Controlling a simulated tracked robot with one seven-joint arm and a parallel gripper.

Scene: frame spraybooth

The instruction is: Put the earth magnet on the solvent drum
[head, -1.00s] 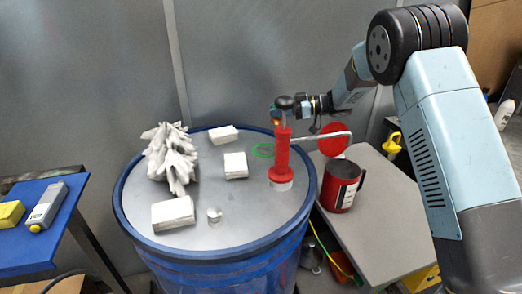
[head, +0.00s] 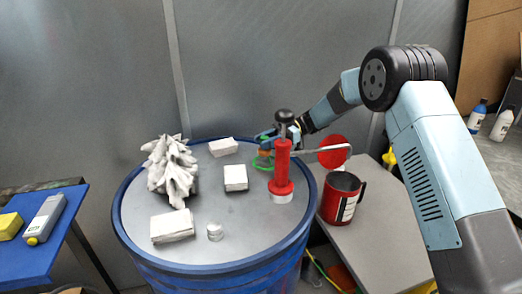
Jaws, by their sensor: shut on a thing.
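The solvent drum (head: 222,258) is blue with a grey lid and stands in the middle. A green ring (head: 262,163) is marked on the lid, behind the red pump. My gripper (head: 266,143) is at the lid's far right, partly hidden behind the red pump. It is shut on a small orange-brown piece, the earth magnet as far as I can tell (head: 264,153). The magnet is at or just above the ring. I cannot tell whether it touches the lid.
The red pump (head: 282,172) stands close in front of my gripper. White blocks (head: 173,226), a crumpled white heap (head: 171,172) and a small metal cap (head: 215,231) occupy the lid. A red mug (head: 341,197) stands on the grey table (head: 376,236) at right. A blue table (head: 38,250) is at left.

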